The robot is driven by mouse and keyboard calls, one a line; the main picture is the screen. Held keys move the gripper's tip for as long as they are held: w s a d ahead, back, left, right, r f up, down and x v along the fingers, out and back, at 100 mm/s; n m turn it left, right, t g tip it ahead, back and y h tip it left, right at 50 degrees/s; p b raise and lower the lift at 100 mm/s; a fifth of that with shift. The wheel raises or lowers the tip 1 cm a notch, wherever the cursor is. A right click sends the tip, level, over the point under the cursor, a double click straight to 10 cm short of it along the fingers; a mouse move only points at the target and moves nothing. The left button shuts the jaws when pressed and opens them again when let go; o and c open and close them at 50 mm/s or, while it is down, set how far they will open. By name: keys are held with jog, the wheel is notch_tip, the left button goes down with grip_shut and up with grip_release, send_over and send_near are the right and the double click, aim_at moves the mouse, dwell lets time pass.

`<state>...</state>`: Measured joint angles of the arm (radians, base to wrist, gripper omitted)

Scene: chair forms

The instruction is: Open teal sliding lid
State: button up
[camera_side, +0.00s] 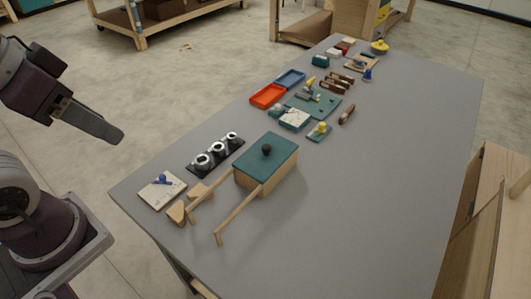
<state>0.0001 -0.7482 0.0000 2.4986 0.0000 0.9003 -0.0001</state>
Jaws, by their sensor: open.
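The teal sliding lid (276,158) lies flat over the top of a light wooden box (251,186) near the front of the grey table. A dark round knob (267,149) stands on the lid. Two wooden rails (237,213) stick out from the box toward the lower left. The lid appears to cover the whole box, so the inside is hidden. My gripper (115,137) is at the upper left, in the air beyond the table's left edge, well apart from the lid. It is open and nothing shows between its fingers.
A black block with several metal rings (216,154) stands just left of the box. Red (268,95) and blue (290,79) trays sit farther back. The table's right side is clear.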

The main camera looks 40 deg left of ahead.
jog(key=w+d+r+g, duration=0.1)
jog(key=w+r+g, duration=0.1)
jog(key=w, duration=0.9)
jog(key=g, duration=0.3)
send_over(267, 145)
jog(key=s, duration=0.1)
notch_tip(267, 145, down, 15)
jog(key=shift+g, duration=0.3)
jog(key=f, duration=0.9)
jog(key=shift+w+f, duration=0.35)
jog(key=shift+w, duration=0.05)
jog(key=shift+f, duration=0.5)
grip_shut()
jog(key=shift+r, duration=0.1)
